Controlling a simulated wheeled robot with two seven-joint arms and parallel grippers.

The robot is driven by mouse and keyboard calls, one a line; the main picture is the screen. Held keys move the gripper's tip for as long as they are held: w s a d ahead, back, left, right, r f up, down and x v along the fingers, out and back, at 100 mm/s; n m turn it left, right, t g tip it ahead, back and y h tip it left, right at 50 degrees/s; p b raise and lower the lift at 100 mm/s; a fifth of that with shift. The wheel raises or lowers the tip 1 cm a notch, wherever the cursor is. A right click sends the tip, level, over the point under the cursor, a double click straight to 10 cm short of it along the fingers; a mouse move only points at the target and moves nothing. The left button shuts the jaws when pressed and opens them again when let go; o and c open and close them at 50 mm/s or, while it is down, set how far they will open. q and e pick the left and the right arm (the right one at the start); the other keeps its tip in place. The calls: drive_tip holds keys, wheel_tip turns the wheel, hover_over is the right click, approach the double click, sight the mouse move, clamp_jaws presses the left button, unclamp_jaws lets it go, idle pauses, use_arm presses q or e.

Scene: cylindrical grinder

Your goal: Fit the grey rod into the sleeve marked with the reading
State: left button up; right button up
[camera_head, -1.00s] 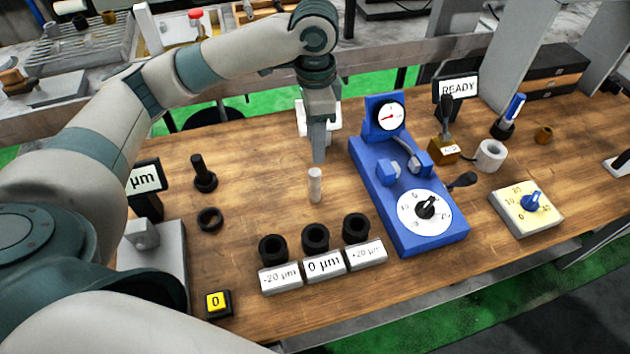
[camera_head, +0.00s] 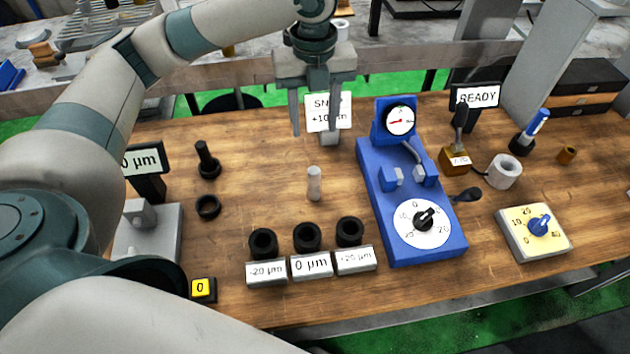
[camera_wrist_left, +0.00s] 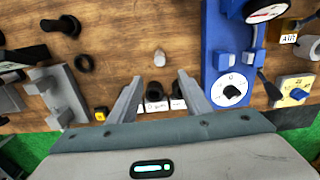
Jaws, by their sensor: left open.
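The grey rod (camera_head: 314,183) stands upright on the wooden table; it also shows in the wrist view (camera_wrist_left: 160,58). Three black sleeves stand in a row in front of it, behind labels: "-20 µm" (camera_head: 263,243), "0 µm" (camera_head: 307,237) and "+20 µm" (camera_head: 350,232). A display (camera_head: 142,160) at the left ends in "0 µm"; my arm hides its left part. My left gripper (camera_head: 312,132) is open and empty above and behind the rod, fingers pointing down. In the wrist view the rod appears beyond and between the fingertips (camera_wrist_left: 160,76). My right gripper is not in view.
A blue gauge fixture (camera_head: 445,240) with dials stands right of the rod. A sign (camera_head: 322,110) is partly hidden behind the gripper. A black plug (camera_head: 207,160) and ring (camera_head: 208,206) are left. A yellow dial box (camera_head: 535,232) is right. Table around the rod is clear.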

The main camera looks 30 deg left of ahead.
sight(314, 171)
use_arm(q)
drive_tip(key=shift+s+a, duration=0.1)
idle(0.3)
wheel_tip(314, 171, down, 12)
drive_tip(key=p, duration=0.2)
drive_tip(key=shift+f+p, duration=0.1)
drive_tip(key=shift+p, duration=0.2)
idle(0.3)
drive_tip(key=shift+f+p, duration=0.4)
drive_tip(key=shift+f, duration=0.1)
wheel_tip(314, 171, down, 3)
drive_tip(key=shift+f+p, duration=0.1)
drive_tip(key=shift+p, duration=0.55)
drive_tip(key=shift+f, duration=0.5)
